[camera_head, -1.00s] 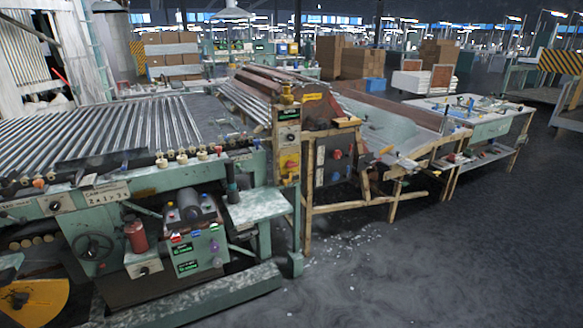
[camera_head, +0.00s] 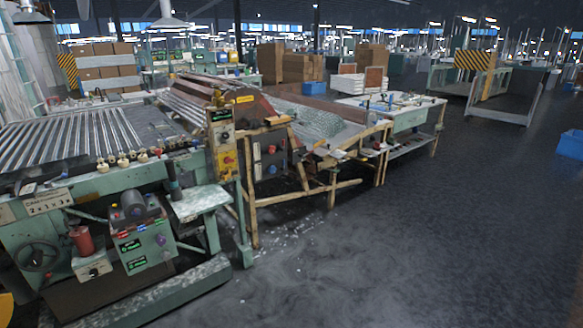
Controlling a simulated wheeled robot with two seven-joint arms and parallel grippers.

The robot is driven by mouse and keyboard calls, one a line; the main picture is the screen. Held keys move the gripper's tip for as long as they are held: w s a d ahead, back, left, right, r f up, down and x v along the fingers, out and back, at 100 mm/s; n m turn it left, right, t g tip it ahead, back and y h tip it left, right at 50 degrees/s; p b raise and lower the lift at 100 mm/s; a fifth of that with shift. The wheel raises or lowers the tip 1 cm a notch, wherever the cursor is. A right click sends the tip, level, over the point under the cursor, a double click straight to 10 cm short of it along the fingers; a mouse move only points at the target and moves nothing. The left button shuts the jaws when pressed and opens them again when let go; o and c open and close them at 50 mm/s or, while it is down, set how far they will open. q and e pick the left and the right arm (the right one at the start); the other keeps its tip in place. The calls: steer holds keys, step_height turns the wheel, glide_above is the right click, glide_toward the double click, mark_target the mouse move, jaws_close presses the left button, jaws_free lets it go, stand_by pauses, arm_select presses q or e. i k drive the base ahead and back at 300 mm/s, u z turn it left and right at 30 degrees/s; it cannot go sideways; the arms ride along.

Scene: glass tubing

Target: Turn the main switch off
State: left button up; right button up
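A yellow control box (camera_head: 222,143) stands upright on a post at the right end of the green roller machine (camera_head: 98,213). It carries a red knob (camera_head: 227,159) low on its front, a dark knob higher up and a small dark label at the top. A dark panel (camera_head: 270,160) with red and blue knobs sits to its right in a wooden frame. A lower box (camera_head: 146,247) on the green machine has several small coloured buttons. Which of these is the main switch I cannot tell. Neither of my grippers is in view.
A wooden-framed sloping table (camera_head: 318,126) and a long work table (camera_head: 411,118) extend to the right. A green beam (camera_head: 165,293) lies low along the machine's front. Small white bits litter the floor. Open dark floor (camera_head: 440,240) fills the right.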

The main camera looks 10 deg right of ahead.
mark_target(227, 159)
steer(key=z, duration=0.45)
steer(key=i, duration=0.45)
steer(key=z, duration=0.8)
steer(key=i, duration=2.45)
steer(key=u, duration=1.25)
steer(key=i, duration=0.6)
steer(key=u, duration=0.4)
